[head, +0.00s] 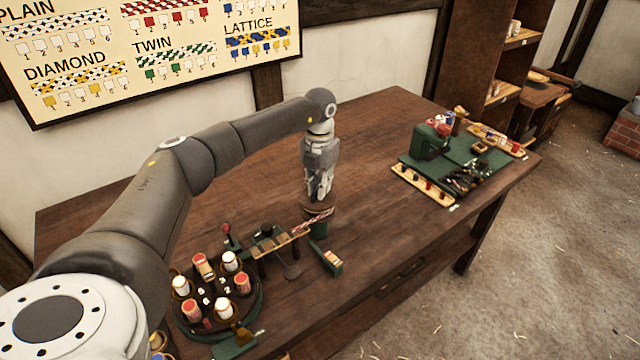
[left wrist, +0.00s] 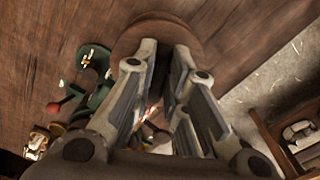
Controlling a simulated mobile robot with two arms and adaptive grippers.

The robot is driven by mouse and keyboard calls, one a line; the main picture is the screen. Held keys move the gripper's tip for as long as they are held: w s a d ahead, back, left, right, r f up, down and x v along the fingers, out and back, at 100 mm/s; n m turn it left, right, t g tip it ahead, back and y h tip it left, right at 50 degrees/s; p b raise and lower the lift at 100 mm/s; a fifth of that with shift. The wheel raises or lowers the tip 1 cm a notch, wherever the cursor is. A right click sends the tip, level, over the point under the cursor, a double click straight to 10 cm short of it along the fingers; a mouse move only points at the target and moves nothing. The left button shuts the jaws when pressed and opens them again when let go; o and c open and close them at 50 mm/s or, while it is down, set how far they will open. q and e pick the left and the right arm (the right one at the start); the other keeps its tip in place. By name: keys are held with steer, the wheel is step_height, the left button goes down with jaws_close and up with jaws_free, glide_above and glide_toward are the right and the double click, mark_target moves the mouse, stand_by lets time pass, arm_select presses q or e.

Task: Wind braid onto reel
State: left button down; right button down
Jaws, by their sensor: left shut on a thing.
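My left gripper (head: 319,193) points down over the table and is shut on the top of the wooden reel (head: 316,210). In the left wrist view, the round brown flange of the reel (left wrist: 158,30) shows just past the fingers (left wrist: 165,70). A red and white braid (head: 318,220) runs from a wooden bridge (head: 280,241) up to the reel. The part of the reel between the fingers is hidden. My right gripper is not in view.
A round bobbin carrier (head: 215,292) with red and white bobbins stands at the front left. A green block (head: 327,258) stands near the reel. A green tool board (head: 470,160) lies at the right. The table's middle back is clear.

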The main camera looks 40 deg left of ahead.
arm_select(q)
steer(key=shift+r+n, duration=0.1)
steer(key=shift+n, duration=0.4)
steer(key=c, duration=1.5)
jaws_free()
steer(key=shift+o, duration=0.2)
step_height(320, 180, up, 12)
